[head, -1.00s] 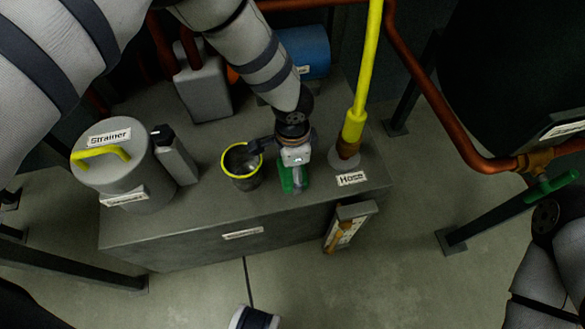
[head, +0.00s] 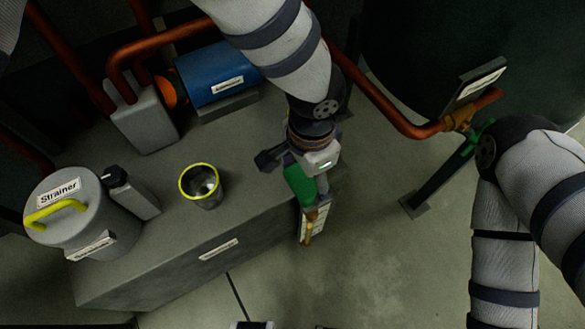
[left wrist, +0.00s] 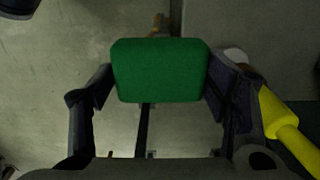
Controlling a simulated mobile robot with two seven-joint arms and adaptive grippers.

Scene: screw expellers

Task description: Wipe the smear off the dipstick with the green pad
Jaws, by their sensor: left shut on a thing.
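My left gripper (head: 303,180) is shut on the green pad (head: 298,186), at the right front edge of the bench. In the left wrist view the pad (left wrist: 160,70) sits squarely between the two fingers. A pale labelled panel (head: 318,218) with a thin orange-brown rod (head: 308,229) is on the bench's front, just below the pad. The rod may be the dipstick; I cannot make out a smear. A brownish tip (left wrist: 159,20) shows beyond the pad in the left wrist view. Contact between pad and rod cannot be told. My right gripper is out of view.
A yellow-rimmed cup (head: 203,187), the strainer canister (head: 70,220) and a grey bottle (head: 135,195) stand on the bench (head: 190,240). A copper pipe (head: 385,108) runs behind my left arm. Floor in front is clear.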

